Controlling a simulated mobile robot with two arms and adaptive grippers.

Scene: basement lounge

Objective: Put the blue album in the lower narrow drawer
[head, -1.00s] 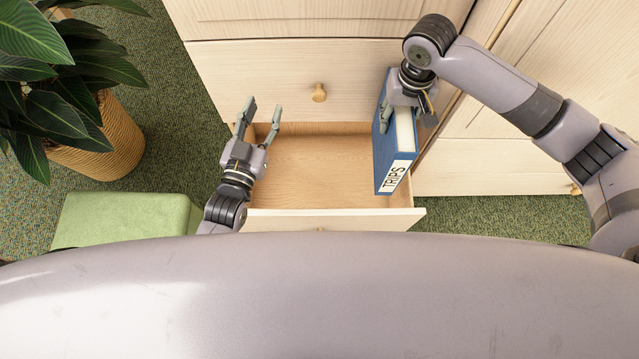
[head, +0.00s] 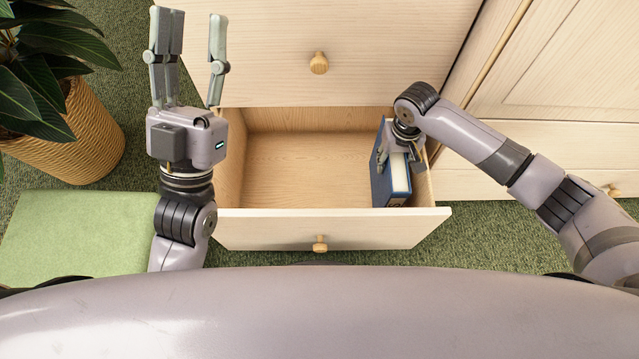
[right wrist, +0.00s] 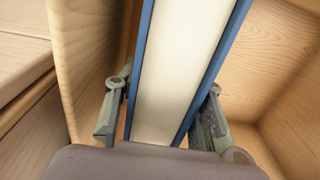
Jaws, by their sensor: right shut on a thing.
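The blue album (head: 381,183) stands upright on its edge inside the open lower drawer (head: 320,225), near the drawer's right wall. My right gripper (head: 402,157) is shut on it from above. In the right wrist view the album's pale page block and blue covers (right wrist: 185,70) lie between my right gripper's fingers (right wrist: 165,115), close to a wooden side wall. Whether its bottom touches the drawer floor is hidden. My left gripper (head: 188,65) is open and empty, raised in front of the cabinet at the drawer's left side.
The drawer floor (head: 300,170) left of the album is bare. A closed drawer with a round knob (head: 319,63) is above. A plant in a woven pot (head: 75,135) and a green cushioned block (head: 75,235) are at left. A cabinet door (head: 570,70) is at right.

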